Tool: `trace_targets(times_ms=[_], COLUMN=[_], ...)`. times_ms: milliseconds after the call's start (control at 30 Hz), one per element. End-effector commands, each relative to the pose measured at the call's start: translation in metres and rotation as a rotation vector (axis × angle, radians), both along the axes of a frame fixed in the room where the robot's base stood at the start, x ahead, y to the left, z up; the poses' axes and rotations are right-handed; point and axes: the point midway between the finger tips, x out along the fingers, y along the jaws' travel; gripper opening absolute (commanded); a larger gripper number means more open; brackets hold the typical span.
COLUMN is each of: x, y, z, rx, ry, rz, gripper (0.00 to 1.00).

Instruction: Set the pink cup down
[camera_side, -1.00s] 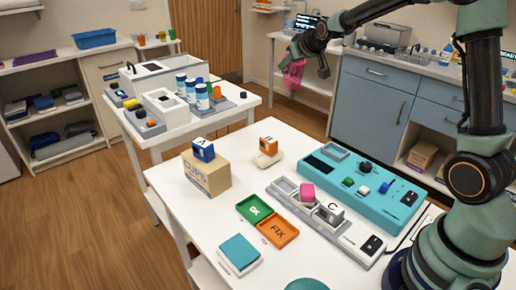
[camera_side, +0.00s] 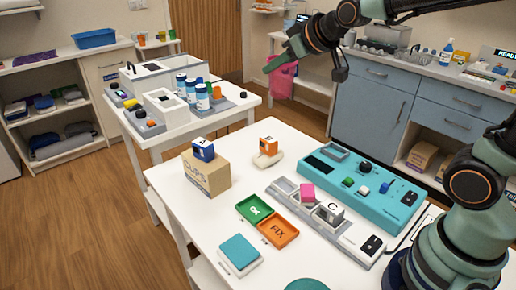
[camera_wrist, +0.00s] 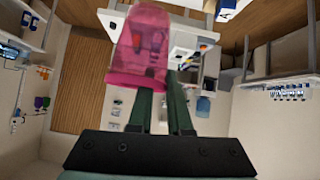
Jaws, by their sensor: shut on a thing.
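In the wrist view the cup (camera_wrist: 141,45) fills the upper middle, at the tips of my gripper's two green fingers (camera_wrist: 163,88). The cup touches nothing but my gripper. The fingertips are partly hidden behind the cup.
The white table (camera_side: 300,263) bears a green OK tray (camera_side: 254,208), an orange FIX tray (camera_side: 278,232), a teal console (camera_side: 340,178), a cardboard box (camera_side: 206,174) and lettered blocks. A second white table (camera_side: 233,117) with bottles stands behind. The near table's left front is partly clear.

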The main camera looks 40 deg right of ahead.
Motion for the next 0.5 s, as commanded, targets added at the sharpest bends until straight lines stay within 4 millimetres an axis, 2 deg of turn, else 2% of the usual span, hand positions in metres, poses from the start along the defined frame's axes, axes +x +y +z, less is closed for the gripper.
trace_targets(times_ms=[233, 500], x=[0.006, 0.038], y=[0.006, 0.037], z=[-0.007, -0.042], rx=[0.000, -0.002], ry=[0.006, 0.015], rz=[0.012, 0.076], gripper=[0.00, 0.00])
